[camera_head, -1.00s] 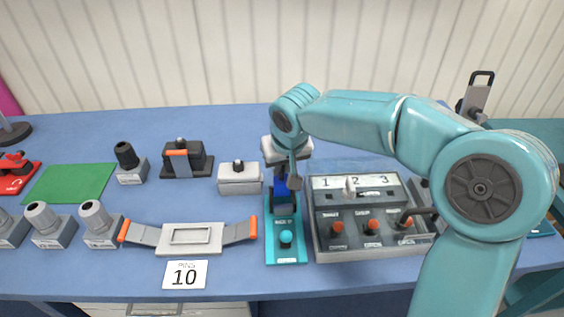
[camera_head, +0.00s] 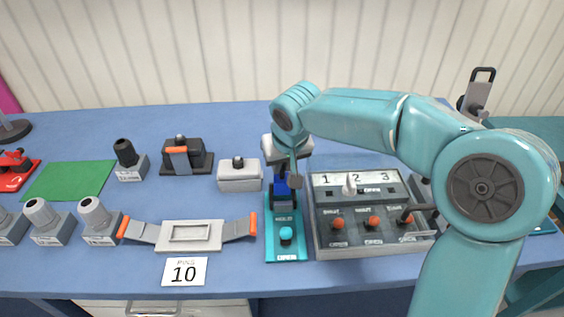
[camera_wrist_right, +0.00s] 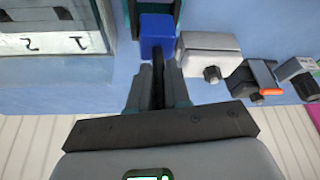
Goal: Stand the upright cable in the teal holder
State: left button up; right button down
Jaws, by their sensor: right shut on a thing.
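The teal holder (camera_head: 285,253) lies flat near the front middle of the blue table, with a teal knob at its near end. My right gripper (camera_head: 291,178) is over its far end, pointing down. In the right wrist view the gripper (camera_wrist_right: 158,72) is shut on a thin black cable (camera_wrist_right: 158,66). A blue block (camera_wrist_right: 157,38) is at the cable's end, beyond the fingertips; the same blue block (camera_head: 281,187) shows at the holder's far end. I cannot tell whether it is seated or just above the holder. My left gripper is not in view.
A grey switch panel (camera_head: 372,245) with red knobs stands close right of the holder. A white box (camera_head: 239,178) is close on its left.

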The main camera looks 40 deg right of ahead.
aim_at(283, 173)
jog(key=shift+f+b, duration=0.6)
jog(key=shift+f, duration=0.2)
jog(key=shift+f+b, duration=1.05)
jog(key=shift+f, duration=0.1)
jog(key=c, duration=1)
grip_release()
jog(key=p+v, duration=0.1)
jog(key=v, duration=1.5)
jog(key=shift+r, duration=0.15)
jog(key=shift+s, duration=0.15)
